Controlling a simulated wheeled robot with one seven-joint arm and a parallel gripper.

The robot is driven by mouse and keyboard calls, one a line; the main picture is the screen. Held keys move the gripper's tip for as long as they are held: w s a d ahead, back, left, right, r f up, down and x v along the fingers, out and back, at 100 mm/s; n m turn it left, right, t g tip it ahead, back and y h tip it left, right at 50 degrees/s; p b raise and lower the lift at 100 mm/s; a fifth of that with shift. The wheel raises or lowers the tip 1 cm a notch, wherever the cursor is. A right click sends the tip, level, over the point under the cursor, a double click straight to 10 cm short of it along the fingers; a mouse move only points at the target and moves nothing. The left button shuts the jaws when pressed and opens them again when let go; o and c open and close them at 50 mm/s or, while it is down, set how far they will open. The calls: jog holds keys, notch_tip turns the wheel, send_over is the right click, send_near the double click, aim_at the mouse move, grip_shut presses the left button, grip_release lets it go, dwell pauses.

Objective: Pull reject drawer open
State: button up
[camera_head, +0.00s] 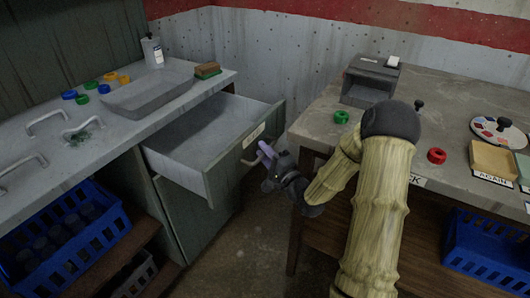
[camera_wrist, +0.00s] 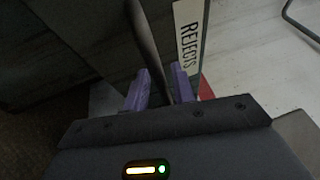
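The reject drawer (camera_head: 222,178) stands pulled out from the cabinet under the left counter, and its empty-looking inside shows. Its front bears a white label, which reads REJECTS in the wrist view (camera_wrist: 188,42). The bar handle (camera_wrist: 147,38) of the drawer runs down between the two purple fingers of my gripper (camera_wrist: 162,88). The fingers look closed on the handle, one on each side. In the head view my gripper (camera_head: 266,155) is at the drawer's front, and its fingers partly cover the handle.
A right table (camera_head: 325,125) holds a grey device (camera_head: 370,80) and rings. Blue crates (camera_head: 62,240) stand below. Floor shows between the counters.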

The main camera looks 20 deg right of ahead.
jog(key=shift+o, duration=0.2)
jog(key=p+v, duration=0.4)
jog(key=v, duration=1.3)
jog(key=shift+s, duration=0.2)
jog(key=shift+d, duration=0.1)
